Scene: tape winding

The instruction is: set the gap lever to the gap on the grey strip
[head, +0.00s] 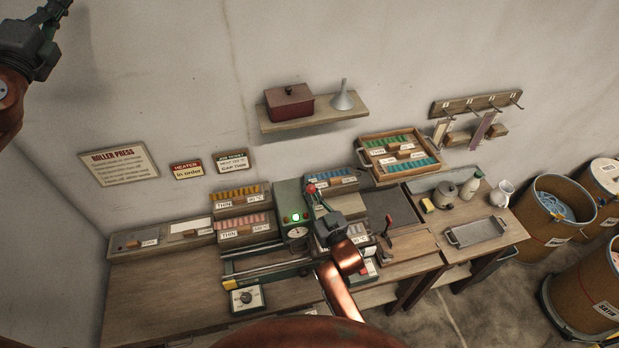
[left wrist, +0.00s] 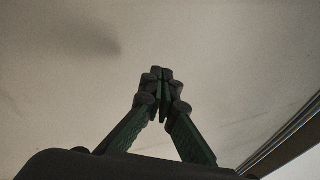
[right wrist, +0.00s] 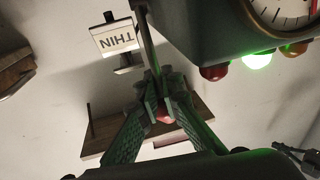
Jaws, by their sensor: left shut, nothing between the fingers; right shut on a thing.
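The green roller press (head: 291,203) stands mid-bench with a lit green lamp and a round dial (head: 297,233). Its gap lever's red knob (head: 311,188) shows at the tips of my right gripper (head: 317,195). In the right wrist view my right gripper (right wrist: 163,98) is shut on the red knob (right wrist: 163,116), mostly hidden by the fingers. A dark bar runs up from there beside a white plate reading THIN (right wrist: 115,39). My left gripper (head: 60,8) is raised by the wall, shut and empty; it also shows in the left wrist view (left wrist: 162,76). I cannot make out a grey strip for certain.
A job sign (head: 231,161) hangs on the wall; its small text is hard to read. Labelled trays, such as one marked THIN (head: 245,228), crowd the press. Another red-knobbed lever (head: 388,220) stands right of it. The bench's left front (head: 160,300) is clear.

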